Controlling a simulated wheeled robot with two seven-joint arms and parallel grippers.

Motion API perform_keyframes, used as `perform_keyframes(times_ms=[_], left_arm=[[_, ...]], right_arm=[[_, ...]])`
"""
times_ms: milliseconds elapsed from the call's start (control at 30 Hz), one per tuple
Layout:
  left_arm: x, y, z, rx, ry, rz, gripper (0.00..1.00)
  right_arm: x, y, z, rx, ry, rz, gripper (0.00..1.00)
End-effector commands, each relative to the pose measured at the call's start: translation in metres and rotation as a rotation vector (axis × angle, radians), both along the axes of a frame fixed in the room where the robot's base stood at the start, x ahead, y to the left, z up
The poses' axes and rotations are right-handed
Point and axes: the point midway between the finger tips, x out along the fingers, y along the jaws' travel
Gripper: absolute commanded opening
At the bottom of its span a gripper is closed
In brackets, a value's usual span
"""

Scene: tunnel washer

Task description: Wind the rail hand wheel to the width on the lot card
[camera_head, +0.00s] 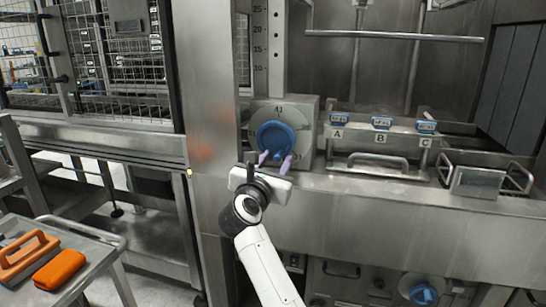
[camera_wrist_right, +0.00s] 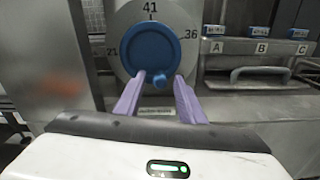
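The rail hand wheel is a blue disc (camera_head: 276,140) on a grey round dial plate with numbers, on a steel housing. In the right wrist view the wheel (camera_wrist_right: 150,40) fills the upper middle, with 41 at the top, 36 at the right and 21 at the left. A small blue knob (camera_wrist_right: 160,80) sits low on the wheel. My right gripper (camera_head: 275,160) has its purple fingers spread apart in front of the wheel's lower part. The fingertips (camera_wrist_right: 160,75) stand either side of the knob; contact cannot be told. No lot card is readable. My left gripper is not visible.
A vertical scale (camera_head: 259,50) stands above the wheel. Right of it are blue-tagged slots labelled A, B and C (camera_head: 381,138), a bar handle (camera_head: 378,160) and a wire basket (camera_head: 486,178). Orange tools (camera_head: 60,269) lie on a cart at lower left. A mesh cage stands at left.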

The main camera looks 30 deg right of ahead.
Motion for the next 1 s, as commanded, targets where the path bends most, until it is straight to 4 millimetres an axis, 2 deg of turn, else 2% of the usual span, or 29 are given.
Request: perform_keyframes(times_ms=[367, 567, 733, 900, 1000], left_arm=[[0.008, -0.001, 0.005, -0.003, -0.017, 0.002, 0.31], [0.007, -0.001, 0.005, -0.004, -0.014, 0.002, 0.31], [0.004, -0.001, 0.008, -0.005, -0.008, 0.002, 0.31], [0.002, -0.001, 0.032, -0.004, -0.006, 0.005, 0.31], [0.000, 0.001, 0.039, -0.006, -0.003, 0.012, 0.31]], right_arm=[[0.002, -0.005, 0.000, 0.000, 0.000, 0.000, 0.34], [0.001, -0.005, 0.000, 0.000, 0.000, 0.000, 0.00], [0.001, -0.005, 0.002, -0.011, 0.014, -0.001, 0.00], [-0.003, -0.008, 0.009, -0.094, 0.120, -0.003, 0.00], [-0.005, -0.010, 0.010, -0.153, 0.187, -0.003, 0.00]])
